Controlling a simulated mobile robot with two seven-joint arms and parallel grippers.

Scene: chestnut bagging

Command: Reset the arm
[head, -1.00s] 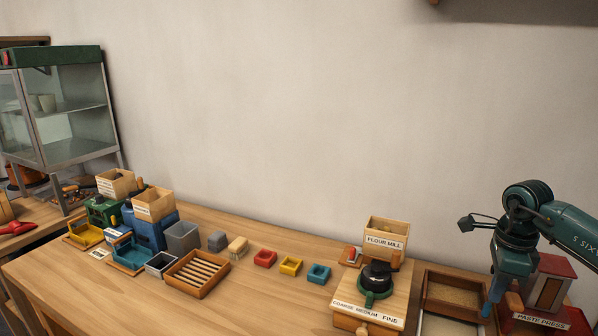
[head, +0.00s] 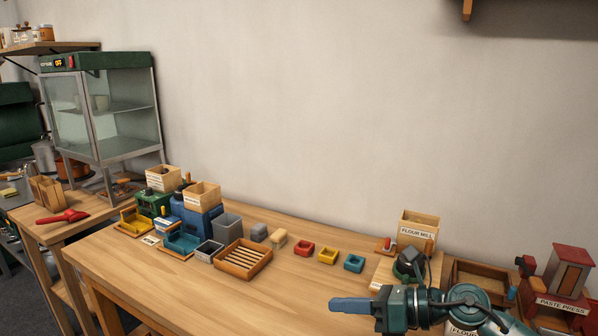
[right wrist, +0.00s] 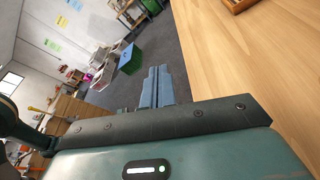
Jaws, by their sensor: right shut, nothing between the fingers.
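My right gripper (head: 350,305) is low in the head view, in front of the flour mill, with its blue fingers pointing left. The fingers are together and hold nothing. In the right wrist view the blue fingers (right wrist: 157,87) lie side by side, with the floor behind them and the table (right wrist: 225,60) to the right. The arm hides part of the flour mill (head: 418,228) and its base. My left gripper does not show in either view.
The wooden table holds a slatted tray (head: 243,272), small red (head: 304,249), yellow (head: 328,256) and blue (head: 353,263) trays, and a paste press (head: 568,280) at right. A glass cabinet (head: 100,110) stands at left. The table's front middle is clear.

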